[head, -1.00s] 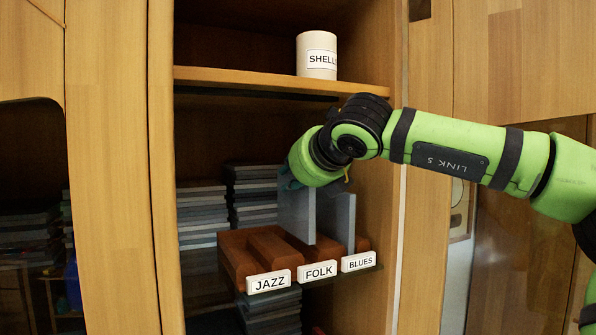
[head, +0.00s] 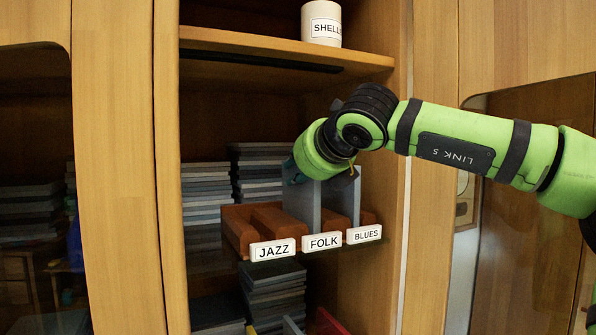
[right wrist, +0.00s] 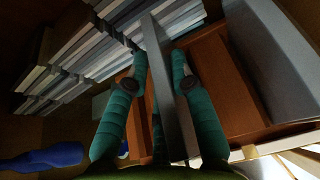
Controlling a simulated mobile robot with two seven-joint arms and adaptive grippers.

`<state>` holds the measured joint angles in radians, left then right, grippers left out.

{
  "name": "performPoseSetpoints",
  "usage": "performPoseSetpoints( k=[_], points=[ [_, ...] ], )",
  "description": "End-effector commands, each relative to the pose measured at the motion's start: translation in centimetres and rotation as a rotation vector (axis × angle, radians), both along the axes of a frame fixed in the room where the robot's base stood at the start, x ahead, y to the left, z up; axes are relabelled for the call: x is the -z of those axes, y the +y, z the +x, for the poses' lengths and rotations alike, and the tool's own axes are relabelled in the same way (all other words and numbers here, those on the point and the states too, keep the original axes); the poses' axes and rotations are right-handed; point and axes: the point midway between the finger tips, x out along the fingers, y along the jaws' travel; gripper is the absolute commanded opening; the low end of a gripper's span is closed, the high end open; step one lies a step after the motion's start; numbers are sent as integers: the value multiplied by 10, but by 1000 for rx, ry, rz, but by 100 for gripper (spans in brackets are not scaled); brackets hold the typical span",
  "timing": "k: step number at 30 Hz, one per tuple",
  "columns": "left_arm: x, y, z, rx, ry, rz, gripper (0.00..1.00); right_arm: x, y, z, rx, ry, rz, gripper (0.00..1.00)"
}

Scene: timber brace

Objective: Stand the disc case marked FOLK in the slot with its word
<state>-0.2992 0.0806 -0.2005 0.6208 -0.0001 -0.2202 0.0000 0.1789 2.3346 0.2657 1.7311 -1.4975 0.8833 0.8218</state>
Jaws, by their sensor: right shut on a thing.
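My right gripper (head: 306,178) is shut on a thin grey-blue disc case (head: 307,207), held upright at the brown wooden rack (head: 237,232). The case stands just behind the FOLK label (head: 322,242), in line with that slot; I cannot tell whether it touches the slot's bottom. The word on the case is not readable. In the right wrist view the two teal fingers (right wrist: 160,62) pinch the case (right wrist: 172,95) from both sides. A second grey case (head: 343,198) stands behind the BLUES label (head: 364,234). The JAZZ label (head: 272,249) has an empty slot behind it. My left gripper is out of view.
Stacks of grey cases (head: 207,195) lie behind the rack on the left. A shelf board (head: 285,47) with a SHELLS canister (head: 321,22) is above my gripper. The cupboard's side wall (head: 385,130) is close on the right. More cases lie below.

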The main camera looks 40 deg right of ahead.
Motion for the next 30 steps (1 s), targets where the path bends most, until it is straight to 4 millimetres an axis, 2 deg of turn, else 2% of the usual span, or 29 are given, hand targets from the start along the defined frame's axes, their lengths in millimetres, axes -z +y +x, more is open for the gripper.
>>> performPoseSetpoints(
  k=[6,7,9,18,22,26,30],
  points=[
    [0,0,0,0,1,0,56,0,0,0,0,-1,-1,0],
    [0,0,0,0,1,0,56,0,0,0,0,-1,-1,28],
    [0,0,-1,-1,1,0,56,0,0,0,0,-1,-1,51],
    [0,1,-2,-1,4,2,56,0,0,0,0,0,0,51],
    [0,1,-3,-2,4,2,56,-4,2,-6,0,-2,-1,51],
    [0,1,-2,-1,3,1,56,-12,8,-24,-1,-5,-2,51],
    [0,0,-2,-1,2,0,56,-24,17,-52,-1,-6,-2,51]
  ],
)
